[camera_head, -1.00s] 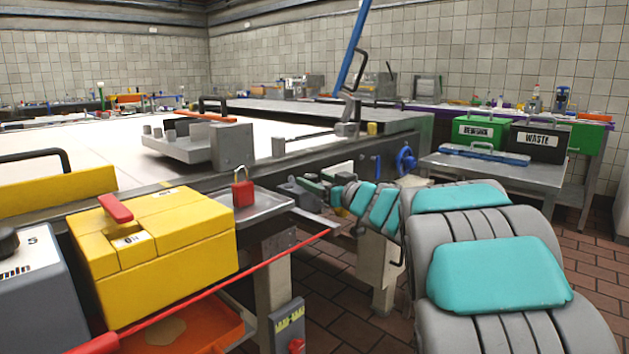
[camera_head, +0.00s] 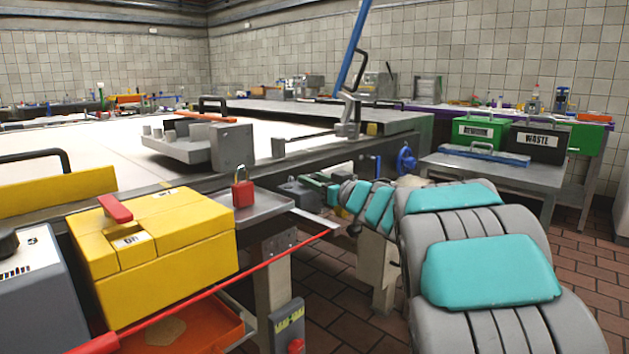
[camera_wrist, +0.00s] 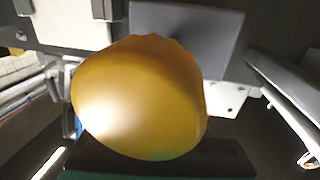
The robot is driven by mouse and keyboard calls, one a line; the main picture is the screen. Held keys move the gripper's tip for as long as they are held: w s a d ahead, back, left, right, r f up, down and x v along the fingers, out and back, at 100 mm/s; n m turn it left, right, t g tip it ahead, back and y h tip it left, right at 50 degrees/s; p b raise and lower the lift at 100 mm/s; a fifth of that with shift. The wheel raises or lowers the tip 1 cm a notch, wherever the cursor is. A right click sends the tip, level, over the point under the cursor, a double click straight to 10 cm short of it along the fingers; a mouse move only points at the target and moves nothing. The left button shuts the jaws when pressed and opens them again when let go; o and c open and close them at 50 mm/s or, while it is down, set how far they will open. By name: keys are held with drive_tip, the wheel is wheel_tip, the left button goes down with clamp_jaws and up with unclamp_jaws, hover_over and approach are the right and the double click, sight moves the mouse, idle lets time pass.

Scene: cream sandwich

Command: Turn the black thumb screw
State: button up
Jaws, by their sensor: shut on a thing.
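A large yellow knob (camera_wrist: 140,100) with a scalloped edge fills the middle of the wrist view. A small part of what looks like the same knob (camera_head: 344,213) shows under my gripper in the head view. My gripper (camera_head: 318,188) is beside the front rail of the big table, at the end of my arm, and is shut on the yellow knob. The fingertips are mostly hidden in both views. A grey block (camera_wrist: 190,35) is behind the knob. I cannot make out a black thumb screw in either view.
A grey shelf (camera_head: 262,212) with a red padlock (camera_head: 243,188) is left of my gripper. A yellow box (camera_head: 155,255) and a red rod (camera_head: 230,285) are in front. A blue handwheel (camera_head: 406,161) is on the table's right side. Floor at right is open.

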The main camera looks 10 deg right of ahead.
clamp_jaws()
drive_tip(key=shift+d+r+y+p, duration=0.15)
drive_tip(key=shift+y+p, duration=0.15)
drive_tip(key=shift+p, duration=0.3)
drive_tip(key=shift+w+r+n+g+y+p, duration=0.1)
drive_tip(key=shift+n+g+y+p, duration=0.2)
drive_tip(key=shift+n+p, duration=0.15)
drive_tip(key=shift+d+n+g+y+p, duration=0.2)
drive_tip(key=shift+n+g+y+p, duration=0.4)
drive_tip(key=shift+y+p, duration=0.3)
drive_tip(key=n+g+y, duration=0.3)
drive_tip(key=shift+w+f, duration=0.2)
drive_tip(key=shift+f, duration=0.15)
drive_tip(key=shift+w+d+r+n+g+y, duration=0.1)
drive_tip(key=shift+n+g+y, duration=0.9)
drive_tip(key=shift+g, duration=0.5)
drive_tip(key=shift+w+d+n+g+y, duration=0.1)
drive_tip(key=shift+n+g+y, duration=0.7)
drive_tip(key=shift+n+g, duration=0.55)
drive_tip(key=shift+w+a+n+g, duration=0.1)
drive_tip(key=shift+n+g, duration=0.3)
drive_tip(key=shift+g, duration=0.65)
